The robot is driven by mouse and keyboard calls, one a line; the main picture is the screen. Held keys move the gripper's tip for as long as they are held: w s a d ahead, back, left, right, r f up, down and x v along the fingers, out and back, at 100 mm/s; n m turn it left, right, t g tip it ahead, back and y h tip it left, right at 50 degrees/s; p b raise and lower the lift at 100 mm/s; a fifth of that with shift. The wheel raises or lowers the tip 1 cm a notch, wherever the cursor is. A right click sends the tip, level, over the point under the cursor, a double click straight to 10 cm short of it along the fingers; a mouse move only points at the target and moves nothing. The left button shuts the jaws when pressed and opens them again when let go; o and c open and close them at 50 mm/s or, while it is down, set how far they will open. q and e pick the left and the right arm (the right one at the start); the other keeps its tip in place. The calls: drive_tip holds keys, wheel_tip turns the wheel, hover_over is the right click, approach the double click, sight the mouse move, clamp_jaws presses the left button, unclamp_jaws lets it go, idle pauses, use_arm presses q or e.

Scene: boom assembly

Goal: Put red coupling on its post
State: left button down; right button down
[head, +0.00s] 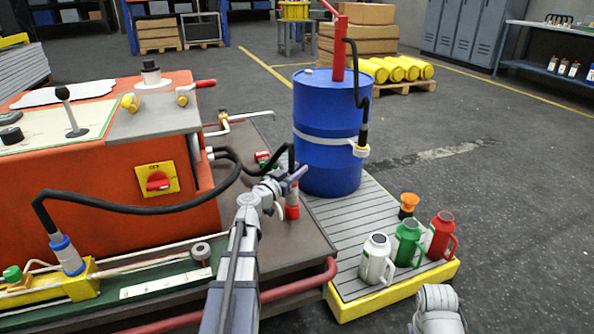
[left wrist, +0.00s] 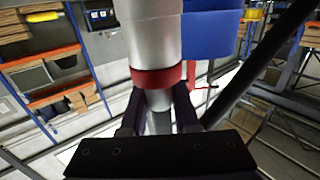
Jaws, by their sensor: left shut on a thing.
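The red coupling (head: 292,212) is a pale cylinder with a red band at its lower end, on the end of a black hose. My left gripper (head: 293,184) is shut on it and holds it upright above the brown deck, near its right edge. In the left wrist view, a grey cylinder with a red band (left wrist: 158,76) runs between the dark fingers of the left gripper (left wrist: 160,115). A small red and green fitting (head: 262,157) stands just behind the gripper; I cannot tell whether it is the post. My right gripper is out of view.
A blue drum (head: 328,165) with a red pump stands behind right. White (head: 376,262), green (head: 407,243) and red (head: 441,236) jugs stand on the yellow-edged platform (head: 350,310). The orange machine (head: 115,185) is left. A blue-banded coupling (head: 66,253) sits on a yellow block.

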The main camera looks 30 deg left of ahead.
use_arm(q)
drive_tip(key=shift+f+b, duration=0.3)
drive_tip(key=shift+f, duration=0.05)
drive_tip(key=c, duration=0.9)
unclamp_jaws()
drive_tip(key=shift+c, duration=0.2)
drive_tip(key=s+a, duration=0.1)
drive_tip(key=s, duration=1)
